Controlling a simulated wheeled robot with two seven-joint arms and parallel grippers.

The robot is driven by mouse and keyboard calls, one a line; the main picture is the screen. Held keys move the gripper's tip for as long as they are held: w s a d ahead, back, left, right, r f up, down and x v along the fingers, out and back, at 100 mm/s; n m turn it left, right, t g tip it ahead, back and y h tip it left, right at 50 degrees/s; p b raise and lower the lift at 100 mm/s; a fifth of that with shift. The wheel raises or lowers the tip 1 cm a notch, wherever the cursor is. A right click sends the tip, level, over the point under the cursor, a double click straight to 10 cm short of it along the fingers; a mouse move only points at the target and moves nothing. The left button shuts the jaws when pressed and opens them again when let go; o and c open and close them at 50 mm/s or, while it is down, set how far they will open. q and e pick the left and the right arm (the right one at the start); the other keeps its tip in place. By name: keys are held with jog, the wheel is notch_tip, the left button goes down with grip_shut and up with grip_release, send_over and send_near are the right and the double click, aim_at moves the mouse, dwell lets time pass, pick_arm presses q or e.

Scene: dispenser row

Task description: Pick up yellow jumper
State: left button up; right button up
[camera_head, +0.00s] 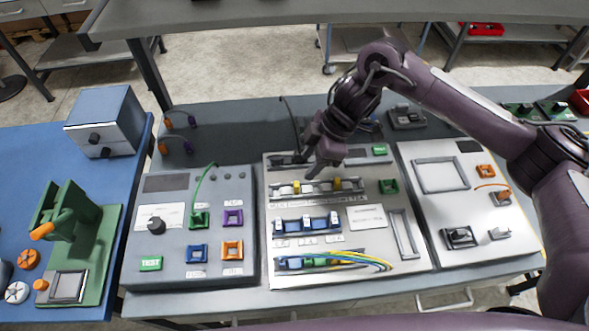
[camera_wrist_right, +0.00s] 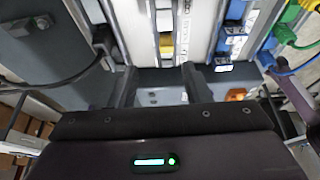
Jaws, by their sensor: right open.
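On the central grey panel (camera_head: 350,268), a DIN rail row (camera_head: 316,188) of pale terminal blocks carries two small yellow pieces. One yellow piece (camera_head: 296,187) is left of my gripper tip and the other yellow piece (camera_head: 338,184) is to its right. I cannot tell which is the jumper. My right gripper (camera_head: 313,172) points down just above and behind this row. In the right wrist view its two fingers (camera_wrist_right: 158,88) are apart with nothing between them, and a yellow piece (camera_wrist_right: 166,43) shows on the pale strip beyond them. My left gripper is out of view.
Below are a blue terminal row (camera_head: 307,224) and a row with yellow, green and blue wires (camera_head: 345,260). A button panel (camera_head: 170,262) stands left, another panel (camera_head: 425,210) right. A green press (camera_head: 65,220) and blue-grey box (camera_head: 105,120) stand on the blue table.

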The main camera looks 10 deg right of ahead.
aim_at(298, 184)
jog(key=p+x, duration=0.1)
jog(key=x, duration=0.1)
jog(key=p+x, duration=0.1)
jog(key=x, duration=0.1)
jog(key=s+p+x, duration=0.1)
jog(key=x, duration=0.1)
jog(key=shift+a+f, duration=0.25)
jog(key=shift+f, duration=0.4)
grip_shut()
